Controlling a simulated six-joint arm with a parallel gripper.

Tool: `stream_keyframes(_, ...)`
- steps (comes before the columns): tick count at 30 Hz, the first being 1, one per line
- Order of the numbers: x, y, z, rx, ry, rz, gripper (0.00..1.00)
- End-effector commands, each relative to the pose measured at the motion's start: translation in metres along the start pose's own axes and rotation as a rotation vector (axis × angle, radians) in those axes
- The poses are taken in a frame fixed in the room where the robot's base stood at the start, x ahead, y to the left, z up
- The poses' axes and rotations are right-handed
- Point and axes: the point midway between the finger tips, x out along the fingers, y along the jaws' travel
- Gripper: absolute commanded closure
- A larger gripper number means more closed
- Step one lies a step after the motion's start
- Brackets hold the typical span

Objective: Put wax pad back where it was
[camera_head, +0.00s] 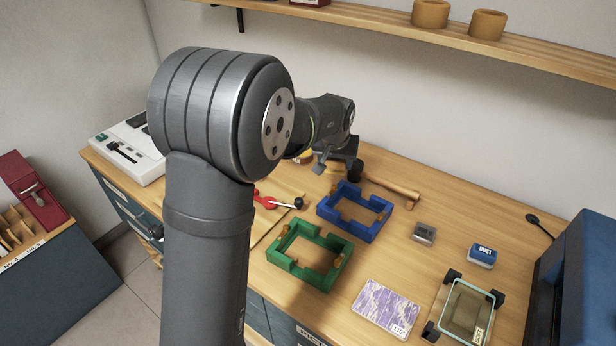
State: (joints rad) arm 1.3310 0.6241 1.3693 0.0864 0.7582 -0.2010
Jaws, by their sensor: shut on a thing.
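My gripper (335,167) hangs over the back of the wooden bench, behind the blue frame. Its fingers are dark and partly hidden by my wrist. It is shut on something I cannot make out. A small yellow and reddish item (303,158) shows just left of the fingers, mostly covered by my arm. I cannot tell whether this is the wax pad, or whether it touches the fingers. No other thing in view can be clearly told as the wax pad.
A blue frame (326,208) and a green frame (281,258) lie mid-bench. A wooden-handled tool (392,186), a grey block (424,234), a blue DUST box (482,256), a purple-patterned card (385,308) and a glass-sided tray (440,308) lie to the right. A red-handled tool (264,200) lies left.

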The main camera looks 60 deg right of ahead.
Motion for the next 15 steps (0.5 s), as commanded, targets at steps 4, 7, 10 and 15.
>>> stream_keyframes(4,0.027,-0.033,-0.007,-0.006,-0.003,-0.002,0.61)
stream_keyframes(7,0.044,-0.053,-0.013,-0.005,-0.001,-0.002,0.61)
stream_keyframes(10,0.058,-0.069,-0.017,-0.005,-0.002,-0.002,0.61)
stream_keyframes(15,0.071,-0.084,-0.021,-0.003,0.000,-0.001,0.61)
